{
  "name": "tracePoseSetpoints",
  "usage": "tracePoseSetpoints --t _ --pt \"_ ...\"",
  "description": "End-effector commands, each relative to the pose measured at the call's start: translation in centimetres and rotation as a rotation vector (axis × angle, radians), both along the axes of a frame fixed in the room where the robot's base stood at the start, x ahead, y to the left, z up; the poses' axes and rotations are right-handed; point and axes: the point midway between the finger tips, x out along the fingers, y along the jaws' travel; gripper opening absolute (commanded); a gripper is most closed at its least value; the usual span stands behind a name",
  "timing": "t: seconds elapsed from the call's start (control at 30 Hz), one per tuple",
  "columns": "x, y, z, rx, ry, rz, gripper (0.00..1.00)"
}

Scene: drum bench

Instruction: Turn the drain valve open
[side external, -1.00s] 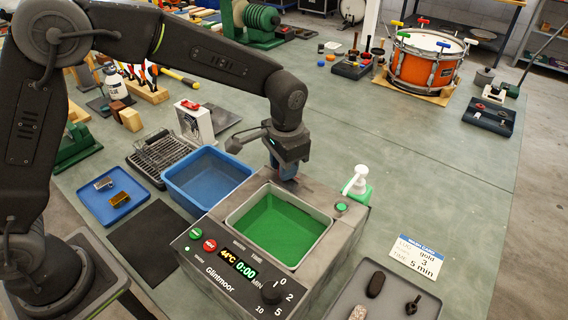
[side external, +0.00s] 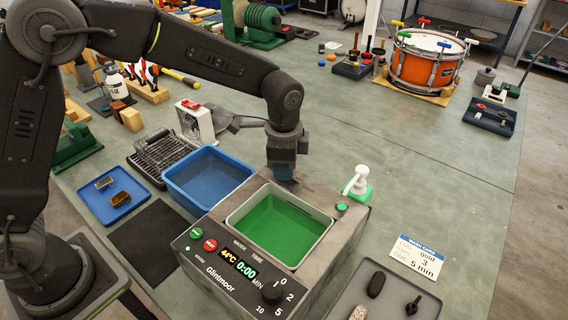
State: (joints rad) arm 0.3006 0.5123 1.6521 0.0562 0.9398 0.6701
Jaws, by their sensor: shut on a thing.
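The grey Glintmoor wash unit (side external: 215,258) stands on the bench with an open basin holding green liquid (side external: 283,225). My gripper (side external: 282,176) points down at the back rim of the unit, behind the basin. It is shut on the drain valve, which is mostly hidden under the jaws and wrist, so its handle angle cannot be read. The unit's front panel shows 44°C and 0:00, with a black dial (side external: 272,294) at its right.
A blue tub (side external: 207,178) and a wire rack (side external: 160,153) stand left of the unit. A pump bottle (side external: 357,186) and green button (side external: 342,207) are at its right. A blue tray (side external: 117,197) holds two small blocks.

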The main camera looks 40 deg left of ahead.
Motion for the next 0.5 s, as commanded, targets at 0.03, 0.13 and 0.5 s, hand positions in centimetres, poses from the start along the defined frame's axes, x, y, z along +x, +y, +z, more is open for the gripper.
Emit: tracePoseSetpoints --t 0.03,0.13,0.5 --pt "0.08 -0.01 0.16 -0.001 -0.004 -0.007 0.03" --pt "0.08 -0.01 0.16 -0.001 -0.004 -0.012 0.03" --pt "0.09 -0.03 0.15 -0.001 -0.005 -0.013 0.32"
